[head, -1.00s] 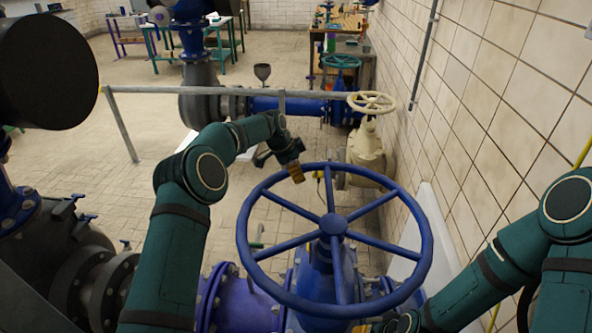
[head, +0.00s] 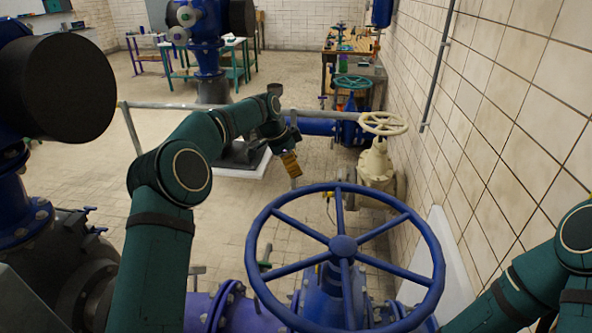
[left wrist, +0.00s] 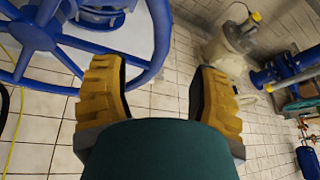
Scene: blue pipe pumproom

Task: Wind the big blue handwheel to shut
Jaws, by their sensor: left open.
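The big blue handwheel (head: 343,245) sits on its blue valve in the lower middle of the head view, with several spokes and a round hub. Part of its rim and spokes also shows at the upper left of the left wrist view (left wrist: 80,62). My left gripper (head: 293,168) hangs just beyond the far left part of the rim, apart from it as far as I can see. In the left wrist view its two yellow ribbed fingers (left wrist: 160,90) stand wide apart with nothing between them. My right arm comes in at the lower right; its gripper is not visible.
A cream valve with a smaller cream handwheel (head: 384,123) stands beyond the big wheel. A green handwheel (head: 353,82) is farther back. A grey rail (head: 180,105) crosses behind my left arm. The tiled wall (head: 510,120) is close on the right.

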